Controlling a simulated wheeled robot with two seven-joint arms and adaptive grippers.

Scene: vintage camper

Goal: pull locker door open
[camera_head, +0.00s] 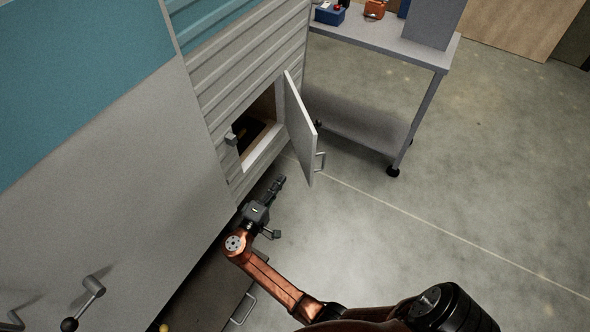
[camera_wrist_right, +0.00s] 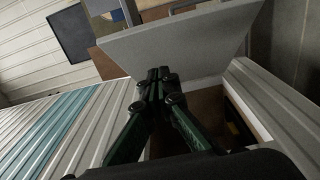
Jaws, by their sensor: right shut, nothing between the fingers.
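The white locker door (camera_head: 299,125) stands swung out from the ribbed camper wall, hinged on its far side, with a small metal handle (camera_head: 320,162) on its outer face. The locker opening (camera_head: 258,128) is uncovered and shows a dark item inside. My right gripper (camera_head: 279,182) is shut and empty, low in front of the opening and short of the door. In the right wrist view my fingers (camera_wrist_right: 156,82) are together, with the door (camera_wrist_right: 195,45) behind them; I cannot tell if they touch it. The handle is hidden there. My left gripper is not in view.
A grey wheeled cart (camera_head: 385,40) with a blue box (camera_head: 330,14) on top stands just beyond the door. A grey panel with a handle (camera_head: 243,308) lies low beside my right arm. A crank-like lever (camera_head: 92,287) sticks out at lower left. The floor at right is clear.

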